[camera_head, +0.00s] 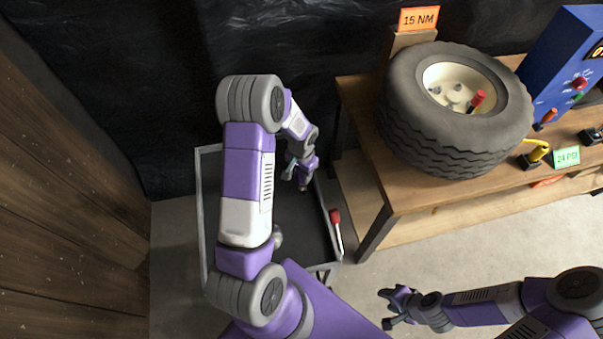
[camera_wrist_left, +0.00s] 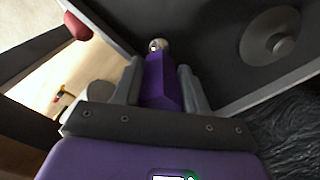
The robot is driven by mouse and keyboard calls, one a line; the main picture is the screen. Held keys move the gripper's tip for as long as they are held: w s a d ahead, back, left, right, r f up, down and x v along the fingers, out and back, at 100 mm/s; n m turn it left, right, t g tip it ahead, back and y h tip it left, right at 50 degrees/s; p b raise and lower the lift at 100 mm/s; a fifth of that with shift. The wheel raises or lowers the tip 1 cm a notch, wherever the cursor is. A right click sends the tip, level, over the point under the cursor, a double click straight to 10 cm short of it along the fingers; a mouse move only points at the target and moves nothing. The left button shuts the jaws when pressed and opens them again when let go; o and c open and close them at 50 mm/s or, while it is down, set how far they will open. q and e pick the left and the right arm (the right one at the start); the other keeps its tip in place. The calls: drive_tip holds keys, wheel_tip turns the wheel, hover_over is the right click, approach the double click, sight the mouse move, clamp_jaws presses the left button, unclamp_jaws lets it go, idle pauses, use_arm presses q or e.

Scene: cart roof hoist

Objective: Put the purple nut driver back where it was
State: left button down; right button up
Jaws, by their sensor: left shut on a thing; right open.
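The purple nut driver (camera_wrist_left: 162,82) shows in the left wrist view, with its purple handle between my left gripper's two fingers and its metal end (camera_wrist_left: 158,45) pointing away from the palm. My left gripper (camera_head: 302,178) is shut on it, over the right part of the dark cart tray (camera_head: 300,225) in the head view. There the driver is mostly hidden by the gripper and too small to make out. I cannot tell whether it touches the tray. My right gripper (camera_head: 390,307) is open and empty over the floor at the lower right.
A red-handled tool (camera_head: 336,220) is at the cart's right rim. A wooden bench (camera_head: 400,195) to the right carries a tyre (camera_head: 445,140), a blue box (camera_head: 560,60) and a yellow-handled tool (camera_head: 538,151). A grey round disc (camera_wrist_left: 270,35) is on the dark surface in the wrist view.

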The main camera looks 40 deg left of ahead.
use_arm(q)
drive_tip(key=shift+f, duration=0.15)
drive_tip(key=c, duration=0.6)
unclamp_jaws()
